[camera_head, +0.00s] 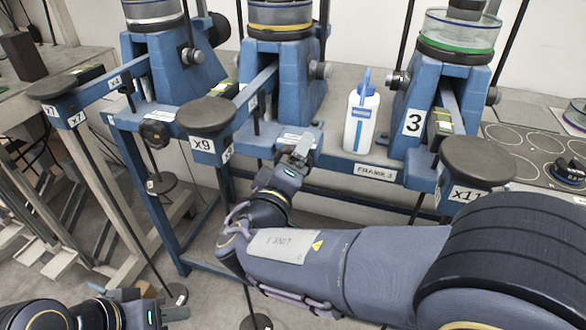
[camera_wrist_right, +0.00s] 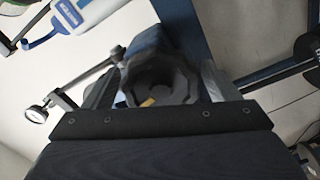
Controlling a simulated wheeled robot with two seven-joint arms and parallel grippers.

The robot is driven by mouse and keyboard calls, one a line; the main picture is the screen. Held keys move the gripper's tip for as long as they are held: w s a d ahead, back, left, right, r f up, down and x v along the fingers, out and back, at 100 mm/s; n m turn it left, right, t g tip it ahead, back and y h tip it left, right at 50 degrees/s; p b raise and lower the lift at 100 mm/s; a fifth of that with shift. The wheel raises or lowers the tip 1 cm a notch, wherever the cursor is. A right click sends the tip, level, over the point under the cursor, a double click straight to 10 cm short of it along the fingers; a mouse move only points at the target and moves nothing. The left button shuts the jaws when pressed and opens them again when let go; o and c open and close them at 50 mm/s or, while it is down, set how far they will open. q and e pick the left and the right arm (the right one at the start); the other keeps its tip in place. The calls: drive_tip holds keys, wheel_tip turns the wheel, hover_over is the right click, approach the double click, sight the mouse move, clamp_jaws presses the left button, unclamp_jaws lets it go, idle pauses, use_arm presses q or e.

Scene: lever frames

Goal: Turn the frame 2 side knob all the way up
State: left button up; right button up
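Frame 2 is the blue stand (camera_head: 293,85) in the middle of the head view, with a dark round pad (camera_head: 206,115) on its arm. My right gripper (camera_head: 296,155) is at its front post; the side knob is hidden there in the head view. In the right wrist view a dark, lobed, hollow knob (camera_wrist_right: 160,82) lies between the two fingers of my right gripper (camera_wrist_right: 160,88). The fingers stand close on both sides; I cannot tell whether they press on it. My left gripper (camera_head: 155,303) is low at the bottom left, apart from the stands, fingers spread and empty.
A similar blue stand (camera_head: 180,75) at the left has a black side knob (camera_head: 155,133). Frame 3 (camera_head: 420,110) stands at the right. A white bottle (camera_head: 361,115) with a blue cap stands between frames 2 and 3. Thin rods hang beneath the stands.

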drive_tip(key=shift+s+a, duration=0.1)
drive_tip(key=shift+s+a, duration=0.1)
drive_tip(key=shift+s, duration=0.15)
drive_tip(key=b+v, duration=0.2)
drive_tip(key=v, duration=0.3)
drive_tip(key=shift+s+a, duration=0.1)
drive_tip(key=shift+s, duration=0.15)
